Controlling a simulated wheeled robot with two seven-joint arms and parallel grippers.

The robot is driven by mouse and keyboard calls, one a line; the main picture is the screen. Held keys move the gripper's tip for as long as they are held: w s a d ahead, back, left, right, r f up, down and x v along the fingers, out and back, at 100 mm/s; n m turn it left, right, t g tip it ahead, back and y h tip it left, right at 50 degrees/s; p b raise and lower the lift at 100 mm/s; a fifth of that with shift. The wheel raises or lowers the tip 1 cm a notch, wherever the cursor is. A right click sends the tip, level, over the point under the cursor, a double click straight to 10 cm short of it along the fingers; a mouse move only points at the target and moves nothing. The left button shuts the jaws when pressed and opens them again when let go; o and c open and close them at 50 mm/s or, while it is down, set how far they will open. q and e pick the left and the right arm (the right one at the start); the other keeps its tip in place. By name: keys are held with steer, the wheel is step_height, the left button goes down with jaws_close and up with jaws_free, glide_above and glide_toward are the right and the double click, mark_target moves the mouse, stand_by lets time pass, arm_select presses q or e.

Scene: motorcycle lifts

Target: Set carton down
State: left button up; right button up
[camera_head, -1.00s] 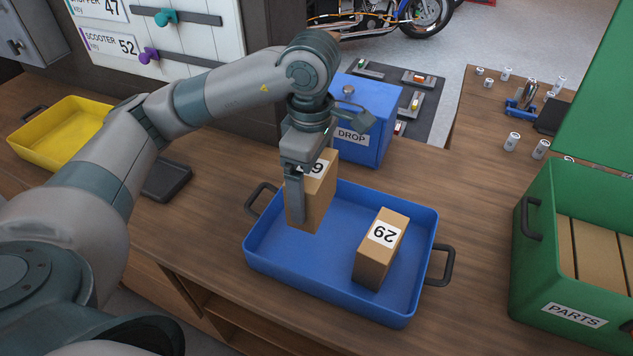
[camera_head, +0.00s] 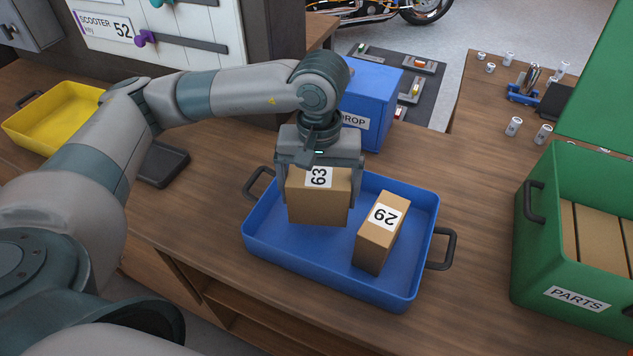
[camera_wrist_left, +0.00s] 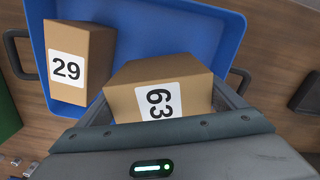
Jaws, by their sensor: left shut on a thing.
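A brown carton labelled 63 (camera_head: 318,202) is held in my left gripper (camera_head: 319,190), one finger on each side of it. The carton is over the left part of the blue tray (camera_head: 270,232); I cannot tell whether its bottom touches the tray floor. It also shows in the left wrist view (camera_wrist_left: 185,95) between the fingers. A second carton labelled 29 (camera_head: 375,245) stands in the right part of the tray, with a gap to carton 63. It also shows in the wrist view (camera_wrist_left: 80,85). My right gripper is not in view.
A blue DROP box (camera_head: 372,105) stands just behind the tray. A green PARTS crate (camera_head: 535,270) with cartons is at the right. A yellow tray (camera_head: 60,125) and a dark flat pad (camera_head: 160,165) lie to the left. Bare wood shows between tray and crate.

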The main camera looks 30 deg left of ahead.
arm_select(q)
steer(key=m, duration=0.1)
steer(key=f+m, duration=0.1)
steer(key=m, duration=0.2)
steer(key=shift+s+d+f, duration=0.15)
steer(key=shift+d+f, duration=0.05)
steer(key=shift+f, duration=0.15)
